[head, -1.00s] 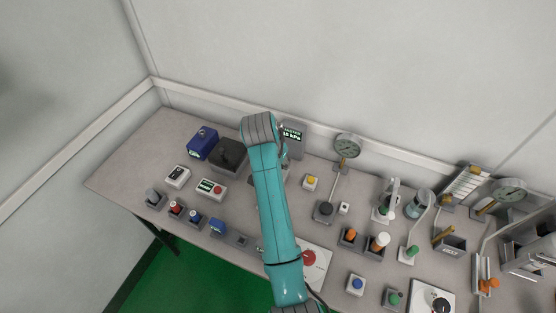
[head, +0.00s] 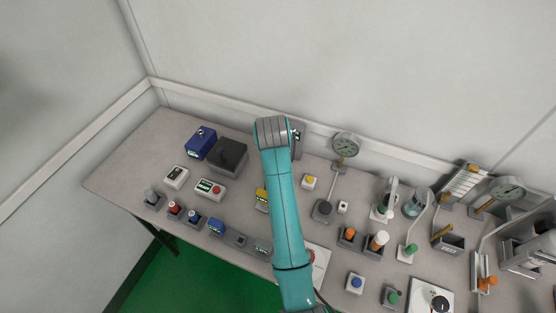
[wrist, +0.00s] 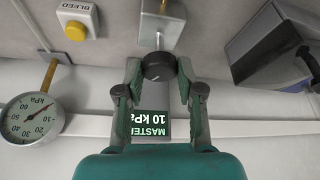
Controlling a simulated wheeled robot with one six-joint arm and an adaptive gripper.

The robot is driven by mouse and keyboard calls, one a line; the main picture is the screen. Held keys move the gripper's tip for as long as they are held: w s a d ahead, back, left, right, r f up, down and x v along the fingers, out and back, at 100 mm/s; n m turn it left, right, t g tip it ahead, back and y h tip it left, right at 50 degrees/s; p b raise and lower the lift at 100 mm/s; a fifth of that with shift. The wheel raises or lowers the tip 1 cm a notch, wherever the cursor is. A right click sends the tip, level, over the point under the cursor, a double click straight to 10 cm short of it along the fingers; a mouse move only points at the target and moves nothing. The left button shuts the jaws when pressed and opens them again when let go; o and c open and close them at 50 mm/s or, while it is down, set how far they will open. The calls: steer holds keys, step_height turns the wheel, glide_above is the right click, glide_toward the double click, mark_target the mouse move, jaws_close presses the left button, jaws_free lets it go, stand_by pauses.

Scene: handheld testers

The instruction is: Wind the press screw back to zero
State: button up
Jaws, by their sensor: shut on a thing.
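The press screw's round black knob (wrist: 159,66) has a white pointer line and shows in the wrist view, on a shaft from a pale grey block (wrist: 172,22). My gripper (wrist: 159,72) is shut on the knob, one finger on each side. The master display (wrist: 152,124) reads 10 kPa in the wrist view, partly covered by my gripper. In the head view, my arm hides the knob and gripper; only a sliver of the display housing (head: 300,140) shows.
A yellow BLEED button (wrist: 76,30) and a dial gauge (wrist: 30,118) stand left in the wrist view. A dark box (wrist: 270,45) is close on the right. The bench (head: 140,150) carries many testers; a wall (head: 350,60) stands behind.

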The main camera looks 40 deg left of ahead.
steer(key=o, duration=1.2)
steer(key=shift+c, duration=0.2)
steer(key=v, duration=1.2)
steer(key=shift+s, duration=0.1)
